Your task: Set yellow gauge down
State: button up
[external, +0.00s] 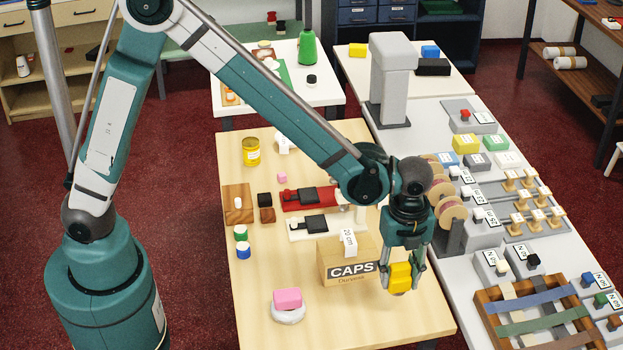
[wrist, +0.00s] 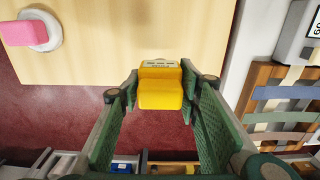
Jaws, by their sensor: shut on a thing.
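The yellow gauge (external: 400,277) is a small bright yellow block. My gripper (external: 403,283) points down and is shut on it, with one finger on each side. In the wrist view the gauge (wrist: 160,92) sits between the green finger pads of my gripper (wrist: 160,98). It has a pale face with dark marks on its far end. It is held near the front right of the wooden table (external: 310,315), right of the CAPS box. In the wrist view the table edge and red floor show behind it. I cannot tell its height above the table.
The cardboard CAPS box (external: 345,265) stands close left of my gripper. A pink block (external: 287,298) rests on a white round piece at the front left. Right of the table is a grey counter with a wooden strap frame (external: 487,315). The table's front middle is clear.

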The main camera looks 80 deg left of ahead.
jog(key=shift+f+b, duration=0.35)
jog(key=shift+f, duration=2.75)
jog(key=shift+f, duration=1.9)
jog(key=shift+f+b, duration=0.15)
jog(key=shift+b, duration=0.25)
jog(key=o, duration=1)
jog(key=shift+c, duration=0.2)
jog(key=shift+r, duration=0.25)
jog(key=shift+r+p, duration=0.8)
jog(key=shift+r, duration=5.15)
